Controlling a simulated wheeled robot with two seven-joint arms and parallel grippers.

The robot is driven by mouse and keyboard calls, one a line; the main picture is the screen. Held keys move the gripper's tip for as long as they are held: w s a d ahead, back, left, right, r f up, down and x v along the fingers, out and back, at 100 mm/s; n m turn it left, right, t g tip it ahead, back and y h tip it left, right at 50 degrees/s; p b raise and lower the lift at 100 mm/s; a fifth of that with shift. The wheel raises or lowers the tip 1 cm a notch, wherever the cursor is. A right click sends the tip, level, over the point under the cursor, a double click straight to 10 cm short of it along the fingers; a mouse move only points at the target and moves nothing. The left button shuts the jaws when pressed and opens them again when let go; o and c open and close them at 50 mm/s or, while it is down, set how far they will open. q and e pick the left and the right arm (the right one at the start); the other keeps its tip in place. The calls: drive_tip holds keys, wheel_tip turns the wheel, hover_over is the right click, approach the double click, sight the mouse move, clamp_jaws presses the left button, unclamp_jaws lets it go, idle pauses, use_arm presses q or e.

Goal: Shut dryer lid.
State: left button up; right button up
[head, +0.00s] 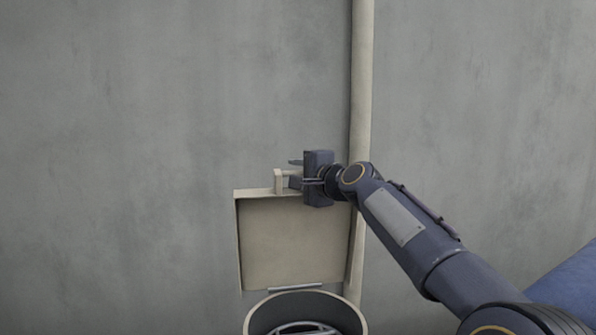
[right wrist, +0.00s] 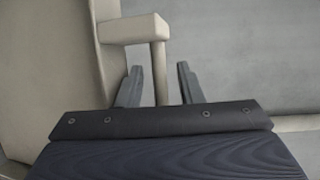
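The dryer lid (head: 290,245) is a beige square panel standing upright, open, against the grey wall in the head view. Its hinge side is low, above the round dryer opening (head: 262,318). A beige handle (head: 278,181) sticks up at the lid's top edge; it also shows in the right wrist view (right wrist: 159,72). My right gripper (head: 295,173) is at the handle. In the right wrist view its two fingers (right wrist: 158,84) stand apart, one on each side of the handle's post, with gaps showing. My left gripper is not in view.
A beige vertical pipe (head: 360,95) runs up the wall just right of the lid, close behind my right wrist. The dryer opening holds something metallic and round (head: 303,328), cut off by the frame. The wall (head: 150,120) left of the lid is bare.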

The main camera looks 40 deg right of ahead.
drive_tip(key=shift+c, duration=0.4)
clamp_jaws()
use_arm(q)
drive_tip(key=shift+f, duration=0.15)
use_arm(e)
drive_tip(key=shift+f, duration=0.1)
